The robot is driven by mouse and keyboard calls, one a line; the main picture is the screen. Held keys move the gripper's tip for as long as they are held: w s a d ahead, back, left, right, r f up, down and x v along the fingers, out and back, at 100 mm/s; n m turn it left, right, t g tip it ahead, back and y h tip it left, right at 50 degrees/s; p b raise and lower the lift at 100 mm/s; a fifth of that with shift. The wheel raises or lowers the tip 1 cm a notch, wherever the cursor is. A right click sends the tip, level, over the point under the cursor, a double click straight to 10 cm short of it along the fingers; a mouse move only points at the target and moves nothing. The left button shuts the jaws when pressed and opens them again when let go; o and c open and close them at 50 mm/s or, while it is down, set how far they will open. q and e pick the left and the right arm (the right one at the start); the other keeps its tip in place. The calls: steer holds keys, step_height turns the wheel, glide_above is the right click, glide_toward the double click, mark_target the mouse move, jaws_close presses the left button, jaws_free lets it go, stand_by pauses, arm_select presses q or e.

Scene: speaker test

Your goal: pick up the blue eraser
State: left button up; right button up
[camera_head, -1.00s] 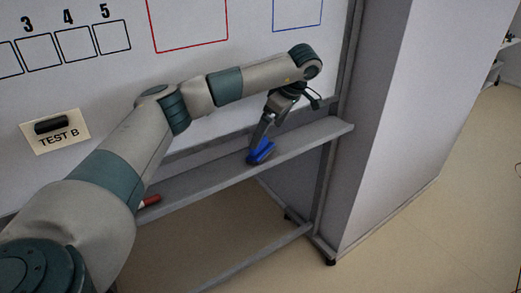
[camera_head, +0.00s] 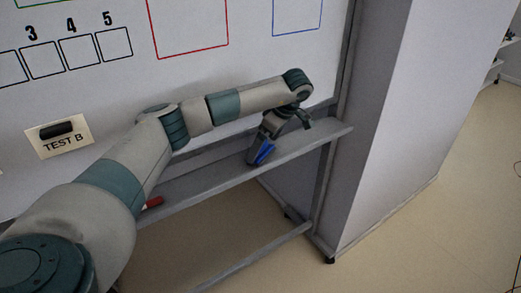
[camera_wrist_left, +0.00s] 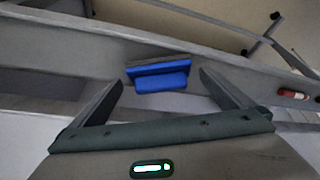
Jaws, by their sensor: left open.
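The blue eraser (camera_head: 266,151) rests on the grey tray (camera_head: 212,172) below the whiteboard, near the tray's right part. In the left wrist view the eraser (camera_wrist_left: 160,82) is blue with a dark grey strip along its far side. My left gripper (camera_head: 258,148) reaches down to it and partly hides it in the head view. In the left wrist view the fingers of my left gripper (camera_wrist_left: 161,79) are spread wide, one on each side of the eraser, with gaps between. My right gripper is not in view.
A red marker (camera_head: 153,202) lies on the tray to the left; a red and white marker (camera_wrist_left: 292,94) shows at the right in the wrist view. The whiteboard (camera_head: 120,60) stands behind, with a dark object (camera_head: 57,130) on its TEST B label. A pale cabinet (camera_head: 378,120) is at the right.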

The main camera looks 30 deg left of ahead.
arm_select(q)
steer(key=shift+p+x, duration=0.4)
steer(key=shift+x, duration=1)
steer(key=shift+d, duration=0.1)
steer(key=c, duration=0.9)
